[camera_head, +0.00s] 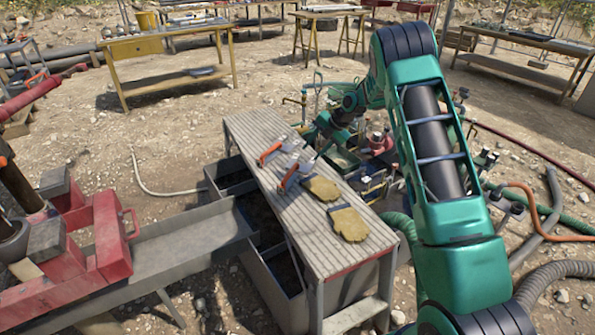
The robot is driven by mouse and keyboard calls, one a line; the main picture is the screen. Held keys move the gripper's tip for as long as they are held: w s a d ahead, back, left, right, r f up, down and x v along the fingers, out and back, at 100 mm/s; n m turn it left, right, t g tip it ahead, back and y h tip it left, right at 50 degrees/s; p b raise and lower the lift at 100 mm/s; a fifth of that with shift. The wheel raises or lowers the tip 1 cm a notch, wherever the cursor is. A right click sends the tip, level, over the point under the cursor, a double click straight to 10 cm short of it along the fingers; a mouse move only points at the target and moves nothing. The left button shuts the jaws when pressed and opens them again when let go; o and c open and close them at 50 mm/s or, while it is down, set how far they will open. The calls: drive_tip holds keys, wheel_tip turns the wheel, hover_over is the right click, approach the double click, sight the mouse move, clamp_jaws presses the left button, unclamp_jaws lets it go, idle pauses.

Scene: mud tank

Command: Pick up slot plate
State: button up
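No slot plate can be made out with certainty. My arm reaches from the lower right over to the ribbed grey bench (258,135). My gripper (279,165) is above the back part of this bench. Its two grey fingers with orange ends look spread apart, with only bench top seen between them. Two tan glove-like pieces (349,224) lie flat on the bench, to the right of and nearer than the fingers. I cannot tell whether the fingers touch the bench. Part of the ground at right is hidden behind my arm.
A grey trough (185,243) and red machinery (112,228) stand at left. Open grey bins sit beside and under the bench. Pipes and valves (375,143) crowd its right side.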

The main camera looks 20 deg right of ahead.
sight(294, 168)
drive_tip(key=shift+n+y, duration=0.3)
drive_tip(key=shift+n, duration=0.4)
drive_tip(key=x, duration=1.3)
drive_tip(key=shift+a, duration=0.1)
drive_tip(key=shift+c, duration=0.7)
clamp_jaws()
drive_tip(key=shift+w+r, duration=0.1)
